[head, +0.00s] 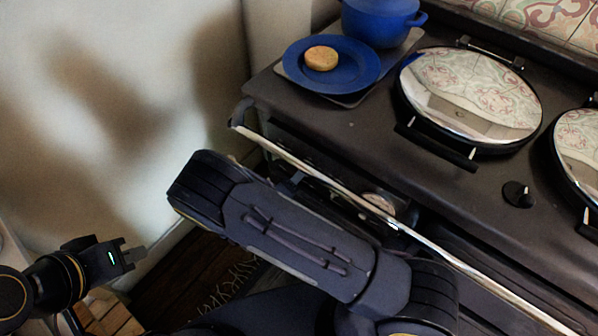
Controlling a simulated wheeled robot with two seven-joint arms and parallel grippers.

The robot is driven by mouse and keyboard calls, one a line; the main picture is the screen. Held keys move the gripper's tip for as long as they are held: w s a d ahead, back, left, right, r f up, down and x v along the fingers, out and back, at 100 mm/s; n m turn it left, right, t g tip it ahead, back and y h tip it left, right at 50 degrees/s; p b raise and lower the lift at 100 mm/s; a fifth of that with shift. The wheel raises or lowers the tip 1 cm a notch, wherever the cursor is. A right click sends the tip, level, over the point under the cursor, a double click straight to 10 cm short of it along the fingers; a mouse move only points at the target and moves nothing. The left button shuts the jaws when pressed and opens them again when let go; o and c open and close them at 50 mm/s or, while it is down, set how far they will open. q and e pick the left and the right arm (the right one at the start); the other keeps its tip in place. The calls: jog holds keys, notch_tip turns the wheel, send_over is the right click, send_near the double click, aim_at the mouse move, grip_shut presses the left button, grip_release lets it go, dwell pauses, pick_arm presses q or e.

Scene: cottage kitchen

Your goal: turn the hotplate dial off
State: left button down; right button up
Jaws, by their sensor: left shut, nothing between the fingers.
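The dial (518,195) is a small round black knob with a pale pointer mark. It sits on the dark range top (330,122) between the two chrome hotplate lids, near the front edge. The pointer slants, and I cannot read a setting from it. My left gripper (135,255) is at the lower left, shut and empty, far from the dial and off the range. My right gripper is not in view.
Two domed chrome lids (470,92) (582,150) with black handles are closed. A blue plate (305,68) with a round bun (321,58) and a blue pot (380,20) stand at the back left. A metal rail (330,182) runs along the front. My arm link crosses the middle.

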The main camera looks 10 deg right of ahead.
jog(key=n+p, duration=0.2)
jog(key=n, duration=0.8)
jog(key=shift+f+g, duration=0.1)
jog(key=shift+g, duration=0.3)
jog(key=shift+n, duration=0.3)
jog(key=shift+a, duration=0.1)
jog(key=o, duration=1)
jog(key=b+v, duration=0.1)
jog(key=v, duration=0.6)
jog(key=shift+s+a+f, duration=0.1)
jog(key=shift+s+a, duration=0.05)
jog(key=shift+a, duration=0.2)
